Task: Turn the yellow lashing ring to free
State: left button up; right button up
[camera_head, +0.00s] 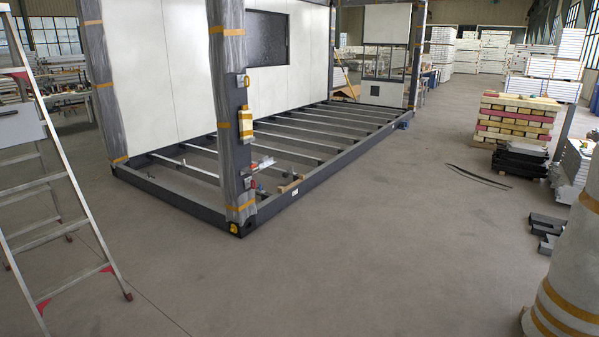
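A container frame (286,206) of dark steel beams stands on the floor, with its nearest corner post (231,130) wrapped in grey film and orange tape. A small yellow part (234,229) sits low at the foot of this post. Another small yellow part (246,80) is higher up on the post's right side. Both are too small to tell which is the lashing ring or how it is turned. Neither of my grippers shows in the head view.
A stepladder (62,170) stands at the left. At the right are a wrapped roll (570,270), dark blocks (546,224) and a pallet stack (515,120). Thin dark strips (478,177) lie on the floor. The floor in front of the near corner is clear.

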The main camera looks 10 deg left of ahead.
aim_at(245, 81)
jog(key=i+u, duration=0.3)
jog(key=i, duration=1.75)
